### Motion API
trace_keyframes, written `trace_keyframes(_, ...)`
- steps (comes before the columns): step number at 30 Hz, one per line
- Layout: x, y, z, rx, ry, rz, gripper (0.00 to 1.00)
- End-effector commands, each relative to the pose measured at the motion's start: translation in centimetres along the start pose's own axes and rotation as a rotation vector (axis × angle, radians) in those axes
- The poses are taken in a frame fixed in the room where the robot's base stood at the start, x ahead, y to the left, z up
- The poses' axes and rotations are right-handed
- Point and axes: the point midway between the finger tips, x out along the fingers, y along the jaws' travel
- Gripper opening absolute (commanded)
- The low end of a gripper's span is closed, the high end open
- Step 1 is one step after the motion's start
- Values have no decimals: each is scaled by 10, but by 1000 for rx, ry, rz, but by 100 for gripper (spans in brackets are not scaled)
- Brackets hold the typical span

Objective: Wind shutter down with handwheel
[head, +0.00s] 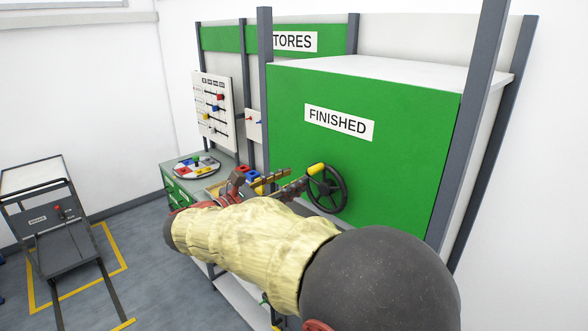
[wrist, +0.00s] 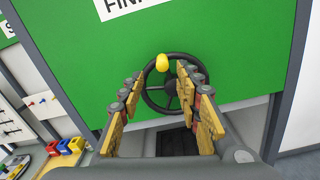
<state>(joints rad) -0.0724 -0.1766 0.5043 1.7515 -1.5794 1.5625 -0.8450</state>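The black handwheel (head: 327,189) with a yellow knob (head: 317,169) is on the front of the green box labelled FINISHED (head: 400,140). In the wrist view the handwheel (wrist: 172,84) is straight ahead, with its yellow knob (wrist: 162,62) at the top of the rim. My gripper (head: 285,182) is in front of the wheel, and its fingers also show in the wrist view (wrist: 158,85). The fingers are spread apart with nothing between them, on either side of the wheel's middle. I cannot tell whether a fingertip touches the rim. No separate shutter is clearly distinguishable.
A bench with a round coloured tray (head: 197,167) and small red, blue and yellow bins (wrist: 66,147) is left of the box. Grey posts (head: 265,100) frame the rack. A trolley (head: 50,220) stands on the floor at left, with clear floor between.

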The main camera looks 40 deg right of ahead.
Motion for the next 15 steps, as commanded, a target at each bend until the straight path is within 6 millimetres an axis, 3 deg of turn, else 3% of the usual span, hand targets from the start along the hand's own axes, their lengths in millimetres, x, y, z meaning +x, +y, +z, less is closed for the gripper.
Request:
trace_keyframes(5, 8, -2, 0, -38, -1, -9, 34)
trace_keyframes(15, 58, -3, 0, -35, 0, -9, 34)
